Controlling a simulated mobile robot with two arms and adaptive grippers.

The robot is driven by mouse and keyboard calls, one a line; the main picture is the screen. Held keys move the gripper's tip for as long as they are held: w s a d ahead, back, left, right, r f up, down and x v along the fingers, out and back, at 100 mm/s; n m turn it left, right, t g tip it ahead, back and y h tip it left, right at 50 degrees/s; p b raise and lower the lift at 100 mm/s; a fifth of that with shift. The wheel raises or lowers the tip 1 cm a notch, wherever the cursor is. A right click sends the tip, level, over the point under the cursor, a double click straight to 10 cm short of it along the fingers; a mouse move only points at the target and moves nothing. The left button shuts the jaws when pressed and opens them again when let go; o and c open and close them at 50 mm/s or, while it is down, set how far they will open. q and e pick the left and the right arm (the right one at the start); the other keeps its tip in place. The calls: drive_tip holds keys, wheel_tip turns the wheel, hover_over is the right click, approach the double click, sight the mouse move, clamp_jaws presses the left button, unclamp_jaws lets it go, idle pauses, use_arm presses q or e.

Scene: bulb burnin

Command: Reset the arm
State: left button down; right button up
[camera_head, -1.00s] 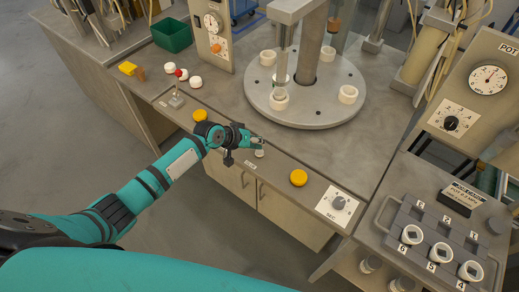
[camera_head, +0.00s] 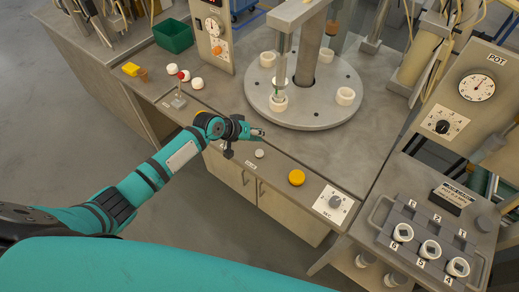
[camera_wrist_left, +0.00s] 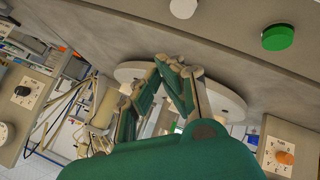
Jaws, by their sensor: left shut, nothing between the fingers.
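My left gripper (camera_head: 258,133) is shut and empty, held above the front edge of the grey bench. In the left wrist view its fingertips (camera_wrist_left: 178,66) come together with nothing between them. A small pale grey button (camera_head: 259,154) on the bench's front strip lies just below the gripper, apart from it. My left arm (camera_head: 150,178) reaches in from the left. My right gripper is in neither view.
A round turntable (camera_head: 318,119) with white sockets stands behind the gripper. A yellow button (camera_head: 297,177) and a dial plate (camera_head: 334,203) lie to its right. A red-tipped lever (camera_head: 180,100) is to its left. A tray with white-ringed sockets (camera_head: 385,240) is at the right.

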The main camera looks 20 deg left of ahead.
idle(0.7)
